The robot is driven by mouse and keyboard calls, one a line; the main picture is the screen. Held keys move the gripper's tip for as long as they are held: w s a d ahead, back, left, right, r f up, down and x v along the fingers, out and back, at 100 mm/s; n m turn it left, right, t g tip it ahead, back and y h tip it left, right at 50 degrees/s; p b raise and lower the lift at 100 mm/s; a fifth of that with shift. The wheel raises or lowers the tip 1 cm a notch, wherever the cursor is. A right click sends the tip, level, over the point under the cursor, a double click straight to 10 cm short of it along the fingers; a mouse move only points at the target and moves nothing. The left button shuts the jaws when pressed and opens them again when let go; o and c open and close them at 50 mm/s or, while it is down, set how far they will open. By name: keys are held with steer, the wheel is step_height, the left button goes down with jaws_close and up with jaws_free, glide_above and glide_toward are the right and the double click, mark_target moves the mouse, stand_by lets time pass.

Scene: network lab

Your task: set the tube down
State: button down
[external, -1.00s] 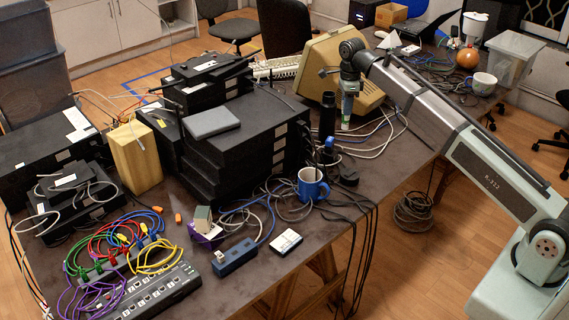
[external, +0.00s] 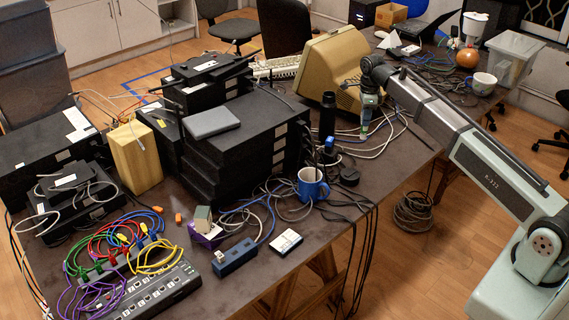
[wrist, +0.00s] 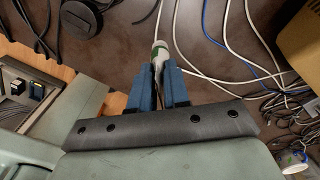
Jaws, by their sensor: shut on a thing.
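The tube is a slim white piece with a green part. In the wrist view the tube (wrist: 159,50) stands out between the two blue fingertips of my gripper (wrist: 160,72), which is shut on it. In the external view my gripper (external: 368,103) points down over the table beside the beige monitor, and the tube (external: 364,130) shows small below it. The tube's lower end is close to the tabletop and white cables; I cannot tell whether it touches. The fingers hide part of the tube.
The beige monitor (external: 325,72) stands behind my gripper, and a dark bottle (external: 327,116) stands left of it. White cables (external: 393,132) lie around the spot below. A blue mug (external: 309,188) and stacked black boxes (external: 240,150) are further left. Some bare tabletop (external: 408,150) shows at the right edge.

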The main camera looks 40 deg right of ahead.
mark_target(364, 133)
steer(key=shift+f, duration=4.1)
steer(key=shift+f, duration=0.1)
steer(key=c, duration=1.1)
jaws_free()
step_height(364, 133, up, 12)
steer(key=shift+r, duration=0.1)
steer(key=shift+d, duration=0.1)
